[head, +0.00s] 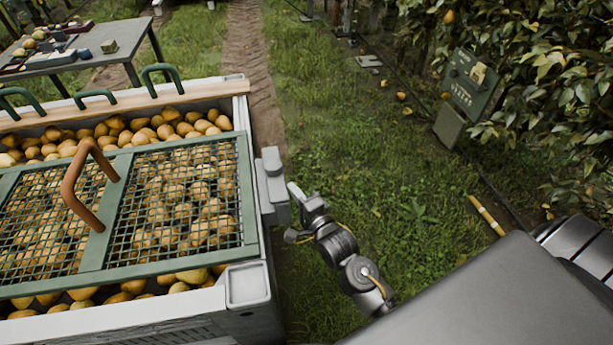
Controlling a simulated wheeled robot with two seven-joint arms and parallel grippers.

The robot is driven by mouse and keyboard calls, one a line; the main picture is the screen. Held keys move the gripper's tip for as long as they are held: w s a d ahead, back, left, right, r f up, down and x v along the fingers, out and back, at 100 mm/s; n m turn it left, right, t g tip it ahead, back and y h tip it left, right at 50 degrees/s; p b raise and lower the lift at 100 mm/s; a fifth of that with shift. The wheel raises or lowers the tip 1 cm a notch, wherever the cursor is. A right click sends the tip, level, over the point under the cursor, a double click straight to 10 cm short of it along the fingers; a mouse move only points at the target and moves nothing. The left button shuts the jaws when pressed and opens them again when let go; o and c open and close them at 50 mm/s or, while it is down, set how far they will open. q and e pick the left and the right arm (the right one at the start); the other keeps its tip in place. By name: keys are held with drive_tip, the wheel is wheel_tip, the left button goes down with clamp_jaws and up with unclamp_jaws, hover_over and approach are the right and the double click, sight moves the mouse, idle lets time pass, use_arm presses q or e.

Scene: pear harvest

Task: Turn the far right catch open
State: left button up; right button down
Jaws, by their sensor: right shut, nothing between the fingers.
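A large pale bin (247,285) full of yellow pears stands at the left. A green mesh lid (247,190) with a brown handle (78,188) lies over the pears. A grey catch (271,172) sits on the bin's right side wall, at the lid's right edge. My right gripper (296,212) is shut and empty, just right of and below the catch. Whether it touches the catch I cannot tell. My left gripper is not in view.
A table (62,62) with fruit and small boxes stands at the upper left. A green sign box (470,84) and pear trees stand at the right. Open grass (400,190) lies right of the bin.

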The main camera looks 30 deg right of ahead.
drive_tip(key=shift+a, duration=0.2)
